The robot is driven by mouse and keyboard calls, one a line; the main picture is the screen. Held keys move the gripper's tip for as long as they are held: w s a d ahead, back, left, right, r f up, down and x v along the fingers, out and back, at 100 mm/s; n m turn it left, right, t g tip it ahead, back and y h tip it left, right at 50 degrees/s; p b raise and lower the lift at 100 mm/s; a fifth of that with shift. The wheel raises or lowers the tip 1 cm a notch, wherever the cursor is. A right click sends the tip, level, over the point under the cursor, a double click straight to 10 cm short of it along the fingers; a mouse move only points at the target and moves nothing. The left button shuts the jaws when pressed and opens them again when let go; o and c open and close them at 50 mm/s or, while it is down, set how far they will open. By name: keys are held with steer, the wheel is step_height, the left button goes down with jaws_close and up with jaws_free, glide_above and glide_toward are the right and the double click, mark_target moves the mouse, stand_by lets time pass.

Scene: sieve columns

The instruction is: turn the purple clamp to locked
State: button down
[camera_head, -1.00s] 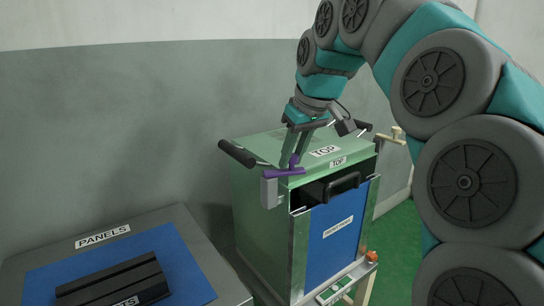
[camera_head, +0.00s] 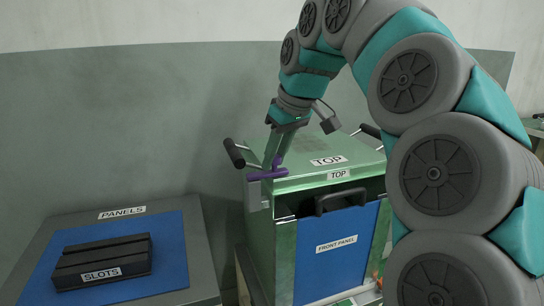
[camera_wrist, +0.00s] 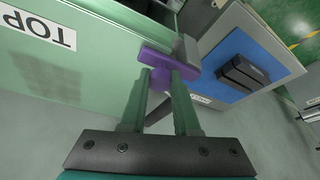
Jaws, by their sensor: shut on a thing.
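The purple clamp (camera_head: 265,175) is at the top left front corner of the green cabinet (camera_head: 262,215), above a small grey block (camera_head: 254,196). Its bar lies roughly level along the corner, and a purple stub stands up from it. My gripper (camera_head: 276,158) points down with its fingers shut on that stub. In the wrist view, the purple clamp (camera_wrist: 158,62) shows past the fingertips (camera_wrist: 160,80), its bar running across in front of them. The fingers hide part of the stub.
The cabinet has a lid labelled TOP (camera_head: 328,161) with dark handles (camera_head: 234,153). A blue front panel (camera_head: 337,252) with a black handle stands in its front. At left, a grey table (camera_head: 208,262) labelled PANELS carries a black slotted block (camera_head: 102,262).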

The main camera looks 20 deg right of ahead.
steer(key=c, duration=0.6)
jaws_free()
steer(key=shift+c, duration=0.2)
steer(key=shift+r, duration=0.15)
steer(key=a+v, duration=0.1)
steer(key=v, duration=0.6)
steer(key=shift+d+r, duration=0.25)
steer(key=shift+d, duration=0.3)
steer(key=shift+s, duration=0.15)
